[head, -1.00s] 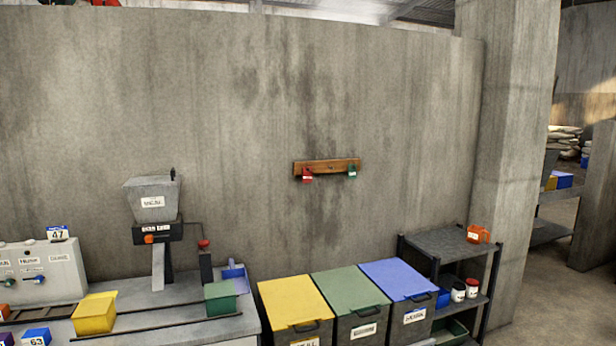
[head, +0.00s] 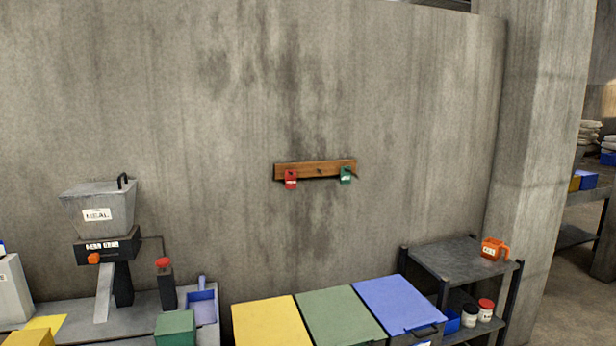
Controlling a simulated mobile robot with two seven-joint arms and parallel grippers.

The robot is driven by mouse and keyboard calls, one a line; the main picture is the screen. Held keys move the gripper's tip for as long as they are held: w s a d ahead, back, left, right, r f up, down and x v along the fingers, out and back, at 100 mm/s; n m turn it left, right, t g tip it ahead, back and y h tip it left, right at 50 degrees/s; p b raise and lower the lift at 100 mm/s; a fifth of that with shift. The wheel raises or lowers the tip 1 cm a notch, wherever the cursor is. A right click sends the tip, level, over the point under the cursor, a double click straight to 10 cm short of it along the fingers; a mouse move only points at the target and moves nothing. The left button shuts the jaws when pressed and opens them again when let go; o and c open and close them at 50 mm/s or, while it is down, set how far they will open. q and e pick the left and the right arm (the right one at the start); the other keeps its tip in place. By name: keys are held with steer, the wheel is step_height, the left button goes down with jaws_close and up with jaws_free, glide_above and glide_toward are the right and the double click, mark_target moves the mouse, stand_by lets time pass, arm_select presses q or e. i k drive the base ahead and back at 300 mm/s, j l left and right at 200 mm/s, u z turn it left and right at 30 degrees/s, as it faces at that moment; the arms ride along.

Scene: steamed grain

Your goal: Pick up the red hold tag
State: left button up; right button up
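The red hold tag (head: 291,179) hangs at the left end of a wooden peg board (head: 322,169) fixed to the concrete wall. It has a small pale label too small to read. A green tag (head: 346,175) hangs at the right end of the same board. A bare peg shows between the two tags. Neither of my grippers is in the head view.
Three bins with yellow (head: 265,322), green (head: 338,317) and blue (head: 397,303) lids stand below the board. A shelf rack (head: 447,258) with an orange jug (head: 494,249) is at the right. A bench (head: 137,316) with a meal hopper (head: 100,208) is at the left. The wall around the board is clear.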

mark_target(290, 181)
steer(key=i+l, duration=0.2)
steer(key=i, duration=0.25)
steer(key=i+l+z, duration=0.1)
steer(key=i+l, duration=0.15)
steer(key=i, duration=0.2)
steer(key=i+l, duration=0.2)
steer(key=i, duration=0.25)
